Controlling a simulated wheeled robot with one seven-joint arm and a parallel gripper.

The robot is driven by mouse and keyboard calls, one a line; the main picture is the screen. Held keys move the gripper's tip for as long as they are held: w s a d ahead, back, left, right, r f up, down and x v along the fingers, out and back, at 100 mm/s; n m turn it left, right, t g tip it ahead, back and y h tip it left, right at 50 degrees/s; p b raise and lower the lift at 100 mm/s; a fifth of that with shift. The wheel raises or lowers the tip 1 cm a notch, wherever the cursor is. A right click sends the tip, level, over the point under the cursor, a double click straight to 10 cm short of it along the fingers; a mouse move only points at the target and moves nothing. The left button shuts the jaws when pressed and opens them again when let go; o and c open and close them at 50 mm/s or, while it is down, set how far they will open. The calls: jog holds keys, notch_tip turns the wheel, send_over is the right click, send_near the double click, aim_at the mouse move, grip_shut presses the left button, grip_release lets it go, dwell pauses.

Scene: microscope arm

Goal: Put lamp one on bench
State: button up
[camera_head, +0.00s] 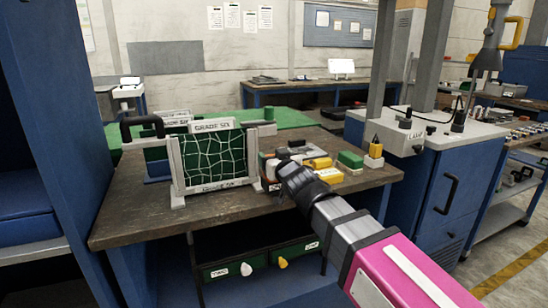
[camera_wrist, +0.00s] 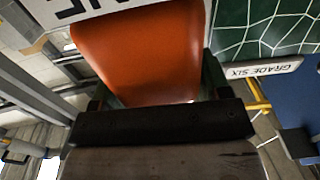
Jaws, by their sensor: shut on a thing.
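My gripper (camera_head: 290,172) reaches in from the lower right over the right part of the wooden bench (camera_head: 225,207). In the wrist view it is shut on an orange piece (camera_wrist: 140,50) with rounded sides. A white plate (camera_wrist: 85,10) with large black letters, cut off by the frame and perhaps ending in "NE", shows by the orange piece. I cannot tell for sure whether this is lamp one. In the head view my gripper hides most of the held thing, so I cannot tell whether it touches the bench.
A green netted panel (camera_head: 212,158) marked "GRADE SIX" stands left of my gripper. Yellow, green and white blocks (camera_head: 350,160) crowd the bench's right end. The bench's front left is clear.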

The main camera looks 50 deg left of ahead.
jog(key=shift+f, duration=0.3)
jog(key=o, duration=1.3)
jog(key=shift+o, duration=0.2)
